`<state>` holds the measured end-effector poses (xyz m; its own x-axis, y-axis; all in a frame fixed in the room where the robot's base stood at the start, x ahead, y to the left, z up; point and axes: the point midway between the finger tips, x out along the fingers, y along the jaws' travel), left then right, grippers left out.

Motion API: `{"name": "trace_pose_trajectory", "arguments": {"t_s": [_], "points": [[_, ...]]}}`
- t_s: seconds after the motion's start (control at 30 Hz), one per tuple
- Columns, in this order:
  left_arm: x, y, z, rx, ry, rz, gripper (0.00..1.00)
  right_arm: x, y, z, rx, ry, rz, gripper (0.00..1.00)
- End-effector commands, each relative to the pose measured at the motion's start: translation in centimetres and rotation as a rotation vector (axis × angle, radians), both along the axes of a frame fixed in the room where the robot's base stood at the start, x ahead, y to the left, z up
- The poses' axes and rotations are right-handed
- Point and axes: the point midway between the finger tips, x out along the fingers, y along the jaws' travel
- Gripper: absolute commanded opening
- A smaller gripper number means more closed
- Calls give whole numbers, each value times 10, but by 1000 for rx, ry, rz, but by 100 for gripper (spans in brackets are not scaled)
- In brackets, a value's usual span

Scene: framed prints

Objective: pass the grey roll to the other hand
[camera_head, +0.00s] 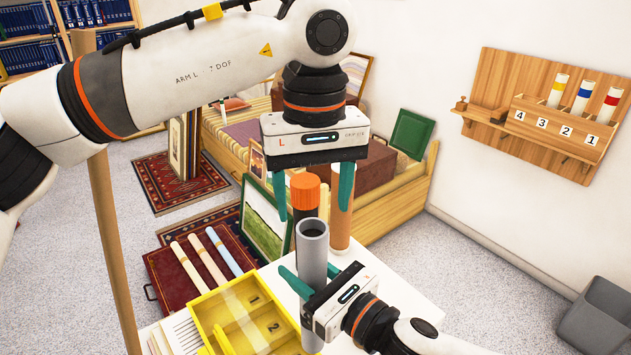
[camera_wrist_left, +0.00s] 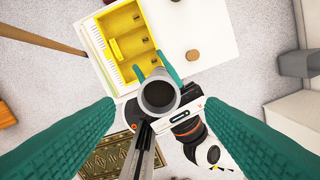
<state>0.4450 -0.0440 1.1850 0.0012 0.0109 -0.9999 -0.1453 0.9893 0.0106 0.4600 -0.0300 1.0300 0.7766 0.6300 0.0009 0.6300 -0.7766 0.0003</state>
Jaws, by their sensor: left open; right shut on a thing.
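The grey roll (camera_head: 312,262) is an upright hollow tube above the white table in the head view. My right gripper (camera_head: 297,277) is shut on it from the right side, around its middle. My left gripper (camera_head: 313,190) points down above the roll, with its green fingers open and nothing between them. In the left wrist view the roll's round open end (camera_wrist_left: 159,94) shows between the two wide-apart fingers, apart from both. The right gripper (camera_wrist_left: 160,72) shows there beside the roll. The roll's lower end is partly hidden by the right gripper in the head view.
A yellow divided tray (camera_head: 238,318) lies on the white table (camera_head: 408,290). An orange-capped tube (camera_head: 305,192) and a brown tube (camera_head: 341,215) stand behind the roll. A wooden wall rack (camera_head: 545,110) holds several capped tubes at right. A grey bin (camera_head: 598,315) stands on the floor.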

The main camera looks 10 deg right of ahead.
Motion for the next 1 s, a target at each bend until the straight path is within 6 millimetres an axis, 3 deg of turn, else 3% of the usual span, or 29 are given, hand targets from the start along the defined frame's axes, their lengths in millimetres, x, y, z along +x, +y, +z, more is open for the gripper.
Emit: {"name": "trace_pose_trajectory", "arguments": {"t_s": [0.5, 0.7, 1.0], "points": [[0, 1, -90, -5, 3, 3, 64, 0, 0, 0, 1, -1, 0, 14], [0, 0, -105, -5, 1, 4, 64, 0, 0, 0, 1, -1, 0, 14], [0, 0, -107, -6, 1, 4, 64, 0, 0, 0, 1, -1, 0, 14]]}}
